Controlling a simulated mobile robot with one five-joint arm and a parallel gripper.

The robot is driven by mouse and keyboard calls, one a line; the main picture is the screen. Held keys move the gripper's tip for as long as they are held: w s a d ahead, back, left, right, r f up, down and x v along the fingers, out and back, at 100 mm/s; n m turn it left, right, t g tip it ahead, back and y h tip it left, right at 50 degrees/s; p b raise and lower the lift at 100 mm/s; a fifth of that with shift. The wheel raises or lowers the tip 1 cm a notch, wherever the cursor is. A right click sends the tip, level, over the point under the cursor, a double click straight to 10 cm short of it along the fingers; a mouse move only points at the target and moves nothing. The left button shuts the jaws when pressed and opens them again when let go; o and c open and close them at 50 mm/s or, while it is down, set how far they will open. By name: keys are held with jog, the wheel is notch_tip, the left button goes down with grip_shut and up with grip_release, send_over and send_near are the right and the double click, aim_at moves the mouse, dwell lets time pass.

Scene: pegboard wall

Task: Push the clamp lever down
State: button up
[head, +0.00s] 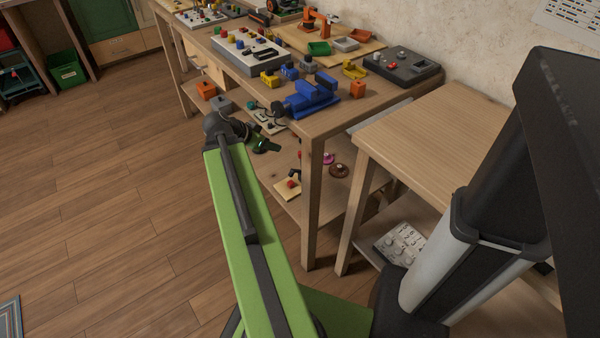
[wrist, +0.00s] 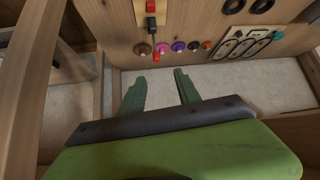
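What looks like the clamp, a small dark device with red parts (head: 291,184), sits on a pale wooden board on the lower shelf in the head view. In the wrist view the clamp (wrist: 151,24) is at the top edge, partly cut off, with a red piece at the top and a red tip lower down. I cannot tell which red part is the lever or how it is tilted. My gripper (head: 270,147) is above and left of the clamp in the head view. Its two green fingers (wrist: 159,88) are apart, with nothing between them.
The workbench top (head: 335,120) overhangs the lower shelf, with a blue vise (head: 312,96) near its front corner. A bench leg (head: 312,205) stands right of the clamp. Coloured discs (wrist: 178,46) and a board with dark loops (wrist: 240,45) share the shelf. Floor at left is clear.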

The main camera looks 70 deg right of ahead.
aim_at(299, 152)
jog(key=b+x, duration=0.4)
jog(key=x, duration=0.2)
jog(key=b+x, duration=0.4)
jog(key=x, duration=0.1)
jog(key=s+b+x, duration=0.1)
jog(key=b+x, duration=0.2)
jog(key=x, duration=0.3)
jog(key=shift+s+d+f+b, duration=0.1)
jog(key=shift+s+d+b, duration=0.1)
jog(key=shift+b, duration=0.2)
jog(key=shift+s+d+f, duration=0.1)
jog(key=shift+d+f, duration=0.1)
jog(key=shift+d, duration=0.15)
grip_shut()
